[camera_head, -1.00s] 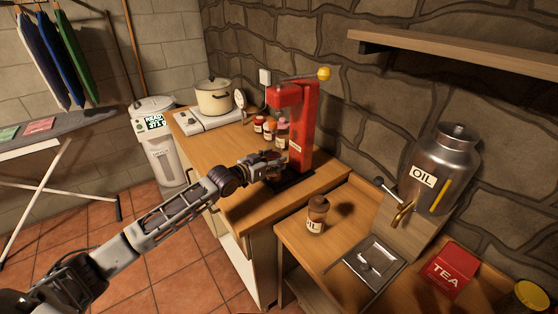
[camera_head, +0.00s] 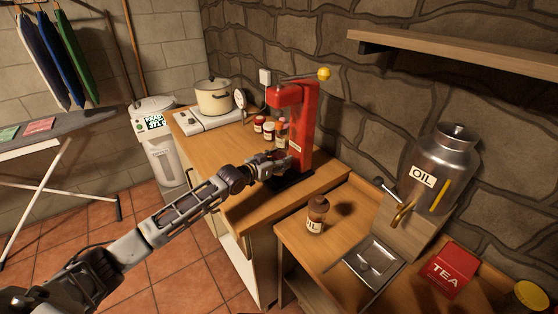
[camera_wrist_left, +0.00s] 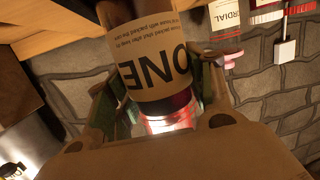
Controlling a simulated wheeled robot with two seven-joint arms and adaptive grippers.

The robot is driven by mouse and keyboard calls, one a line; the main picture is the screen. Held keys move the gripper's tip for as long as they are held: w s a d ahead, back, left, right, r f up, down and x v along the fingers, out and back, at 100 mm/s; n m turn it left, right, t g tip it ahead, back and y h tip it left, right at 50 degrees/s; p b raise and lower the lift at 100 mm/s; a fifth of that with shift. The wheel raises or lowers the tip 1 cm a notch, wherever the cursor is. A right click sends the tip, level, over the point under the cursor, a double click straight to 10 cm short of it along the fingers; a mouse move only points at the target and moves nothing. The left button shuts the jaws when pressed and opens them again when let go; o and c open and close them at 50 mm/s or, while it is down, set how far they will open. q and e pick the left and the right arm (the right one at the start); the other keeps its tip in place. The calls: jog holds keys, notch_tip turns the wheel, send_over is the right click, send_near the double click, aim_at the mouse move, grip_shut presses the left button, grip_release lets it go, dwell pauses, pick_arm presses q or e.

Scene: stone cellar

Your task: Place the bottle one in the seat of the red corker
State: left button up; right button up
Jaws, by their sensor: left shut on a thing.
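Bottle one (camera_wrist_left: 155,65) fills the middle of the left wrist view, its "ONE" label upside down there. My left gripper (camera_wrist_left: 165,110) is shut on it, one finger on each side. The red corker (camera_head: 307,115) stands on the wooden counter against the stone wall, with a yellow knob on its lever. In the head view my left gripper (camera_head: 280,163) is right in front of the corker, just above its dark base (camera_head: 293,180). My gripper and wrist cover part of the seat, so I cannot tell whether the bottle touches it. My right gripper is not in view.
Small jars (camera_head: 264,128) stand behind my gripper, left of the corker. A pot (camera_head: 213,98) sits on a hotplate further back. On the nearer counter are a brown bottle (camera_head: 317,216), a metal tray (camera_head: 372,262), an oil can (camera_head: 440,165) and a red tea box (camera_head: 448,268).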

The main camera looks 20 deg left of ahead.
pick_arm(q)
jog(key=o, duration=1.4)
jog(key=shift+f, duration=0.1)
jog(key=shift+v, duration=6)
